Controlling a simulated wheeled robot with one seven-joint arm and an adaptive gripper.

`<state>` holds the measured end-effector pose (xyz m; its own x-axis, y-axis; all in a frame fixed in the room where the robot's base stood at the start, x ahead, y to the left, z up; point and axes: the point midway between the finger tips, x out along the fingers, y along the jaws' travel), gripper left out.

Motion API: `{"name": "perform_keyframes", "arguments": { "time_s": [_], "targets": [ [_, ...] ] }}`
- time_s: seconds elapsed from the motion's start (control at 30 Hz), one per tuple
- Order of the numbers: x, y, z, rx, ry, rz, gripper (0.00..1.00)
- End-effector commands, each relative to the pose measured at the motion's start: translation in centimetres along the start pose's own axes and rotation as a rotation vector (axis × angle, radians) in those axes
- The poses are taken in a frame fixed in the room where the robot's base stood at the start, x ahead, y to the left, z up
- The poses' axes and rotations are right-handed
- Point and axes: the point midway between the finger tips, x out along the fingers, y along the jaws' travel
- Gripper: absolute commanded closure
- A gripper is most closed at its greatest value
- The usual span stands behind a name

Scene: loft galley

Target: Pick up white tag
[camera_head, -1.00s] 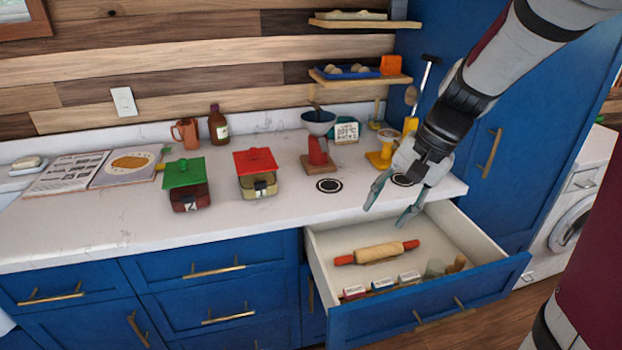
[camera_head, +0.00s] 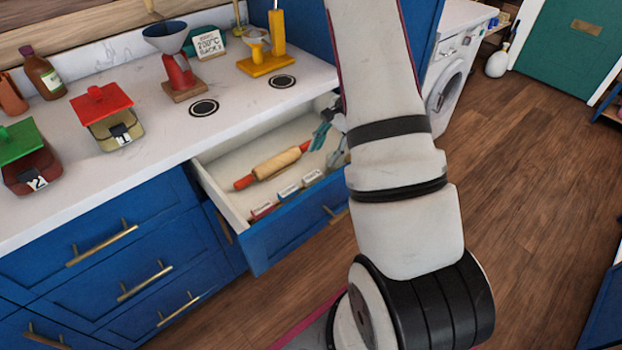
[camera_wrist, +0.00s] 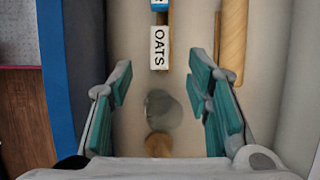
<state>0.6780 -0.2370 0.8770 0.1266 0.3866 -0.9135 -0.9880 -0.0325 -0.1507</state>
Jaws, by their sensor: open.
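In the head view the white tag (camera_head: 312,177) is the right-hand one of a row of tags by the drawer front. My gripper (camera_wrist: 164,92) is open, with teal finger pads apart and nothing between them touching either pad. In the head view my gripper (camera_head: 331,146) is over the right part of the drawer, partly hidden by my arm.
A rolling pin (camera_head: 270,166) lies behind the tags. A blue-edged tag (camera_head: 288,190) and a red-edged tag (camera_head: 263,210) lie left of the white one. A clear jar (camera_wrist: 162,110) with a cork-coloured end sits below my fingers. The drawer front (camera_wrist: 70,75) runs close by.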

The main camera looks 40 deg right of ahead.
Motion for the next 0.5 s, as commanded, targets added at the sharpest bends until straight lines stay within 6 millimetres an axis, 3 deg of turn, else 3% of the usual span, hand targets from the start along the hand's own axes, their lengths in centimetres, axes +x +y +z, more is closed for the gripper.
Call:
{"name": "perform_keyframes", "arguments": {
  "time_s": [0.2, 0.5],
  "targets": [
    [3.8, 0.1, 0.1, 0.001, -0.002, 0.002, 0.55],
    [6.1, 0.1, -0.1, 0.0, -0.002, 0.004, 0.55]
  ]
}}
